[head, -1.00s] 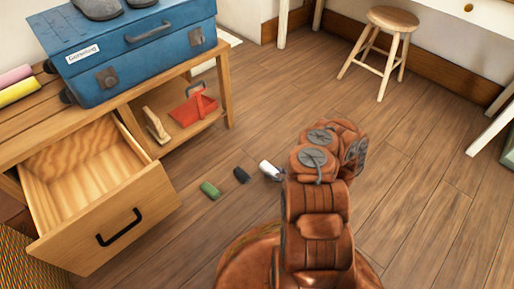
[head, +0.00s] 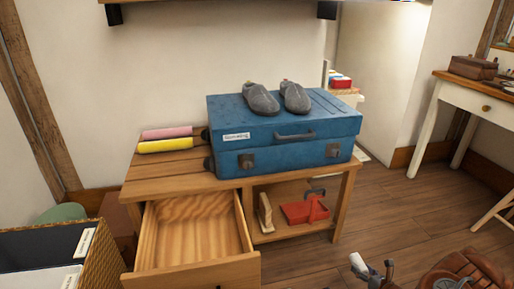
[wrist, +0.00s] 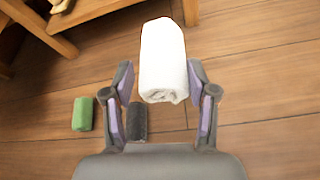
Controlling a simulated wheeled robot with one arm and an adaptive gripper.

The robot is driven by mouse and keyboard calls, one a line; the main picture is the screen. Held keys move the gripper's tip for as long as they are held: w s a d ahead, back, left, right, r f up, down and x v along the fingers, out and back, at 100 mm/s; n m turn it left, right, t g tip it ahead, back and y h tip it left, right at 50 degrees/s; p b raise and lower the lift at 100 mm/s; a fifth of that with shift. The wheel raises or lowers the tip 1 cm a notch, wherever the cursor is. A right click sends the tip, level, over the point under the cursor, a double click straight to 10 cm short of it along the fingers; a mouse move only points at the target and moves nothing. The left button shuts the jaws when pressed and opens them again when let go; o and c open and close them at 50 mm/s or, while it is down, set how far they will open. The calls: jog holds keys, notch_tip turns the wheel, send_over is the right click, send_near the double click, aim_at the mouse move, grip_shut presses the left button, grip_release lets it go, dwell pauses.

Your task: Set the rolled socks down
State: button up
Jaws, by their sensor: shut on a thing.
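A white roll, which looks like the rolled socks (wrist: 163,60), sits between the two fingers of my gripper (wrist: 160,84) in the wrist view. The fingers are shut on its sides, and its far end sticks out beyond them. In the head view the white roll (head: 358,262) shows at the bottom right, in front of the bench, with my gripper (head: 373,270) beside it. A green roll (wrist: 82,114) and a dark grey roll (wrist: 137,122) lie on the wooden floor below, seen in the wrist view.
The wooden bench (head: 348,190) has an open, empty drawer (head: 195,272) at its left. A blue suitcase (head: 285,150) with grey shoes (head: 262,99) stands on top, beside pink and yellow rolls (head: 166,144).

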jog(key=w+a+r, duration=0.3)
jog(key=w+r, duration=0.1)
jog(key=r, duration=0.5)
jog(key=w+a+r+p, duration=0.1)
jog(key=w+a+r, duration=0.2)
jog(key=r, duration=0.6)
jog(key=w+a+r, duration=0.4)
jog(key=r, duration=0.5)
jog(key=s+a+r+p, duration=0.1)
jog(key=s+a+r, duration=0.2)
jog(key=a+r, duration=0.55)
jog(key=s+a+r+p, duration=0.1)
jog(key=s+a+r, duration=0.3)
jog(key=r, duration=0.9)
notch_tip(320, 180, up, 38)
jog(key=p, duration=3.7)
jog(key=shift+a+p, duration=0.15)
jog(key=shift+p, duration=0.15)
jog(key=shift+a, duration=0.1)
